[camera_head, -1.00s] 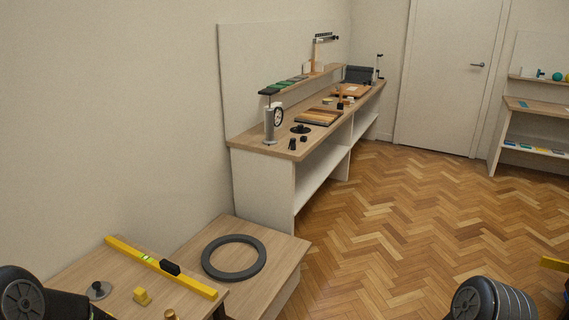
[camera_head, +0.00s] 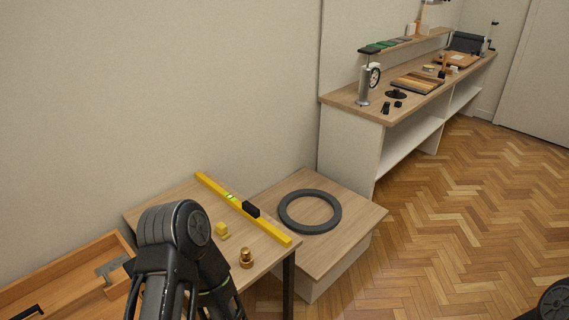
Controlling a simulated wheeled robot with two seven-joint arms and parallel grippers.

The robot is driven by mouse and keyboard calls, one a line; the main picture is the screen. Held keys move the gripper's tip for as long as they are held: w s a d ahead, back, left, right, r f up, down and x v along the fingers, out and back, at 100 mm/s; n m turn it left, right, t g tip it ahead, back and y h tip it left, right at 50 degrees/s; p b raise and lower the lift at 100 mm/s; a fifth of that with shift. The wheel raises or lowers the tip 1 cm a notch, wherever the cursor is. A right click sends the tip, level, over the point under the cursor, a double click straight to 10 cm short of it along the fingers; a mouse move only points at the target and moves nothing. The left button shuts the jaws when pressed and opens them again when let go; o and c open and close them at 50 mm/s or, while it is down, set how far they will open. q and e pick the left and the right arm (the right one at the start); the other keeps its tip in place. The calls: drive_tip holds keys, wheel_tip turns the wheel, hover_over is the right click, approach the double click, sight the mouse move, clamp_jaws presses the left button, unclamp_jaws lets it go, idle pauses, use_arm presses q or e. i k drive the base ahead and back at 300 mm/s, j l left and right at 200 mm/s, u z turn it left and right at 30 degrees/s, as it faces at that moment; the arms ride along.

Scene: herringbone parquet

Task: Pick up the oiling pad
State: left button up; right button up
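I cannot pick out the oiling pad for certain. A small black block (camera_head: 251,210) is at the middle of a yellow spirit level (camera_head: 275,232), which lies on a small wooden table (camera_head: 180,199). On the far workbench (camera_head: 340,98), a dark round piece (camera_head: 396,94) and small black pieces (camera_head: 386,107) lie near a grey stand with a dial (camera_head: 364,88). My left arm rises in front of the small table and covers part of its top; its gripper is not visible. Only a bit of my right arm shows at the lower right, without its gripper.
A yellow block (camera_head: 222,231) and a brass fitting (camera_head: 246,258) stand on the small table. A dark grey ring (camera_head: 287,222) lies on the lower wooden stand (camera_head: 351,203) to its right. A wooden tray (camera_head: 62,268) is at lower left. The parquet (camera_head: 450,220) at right is clear.

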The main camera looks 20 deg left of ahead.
sight(222, 230)
drive_tip(key=u, duration=1.5)
drive_tip(key=l, duration=0.1)
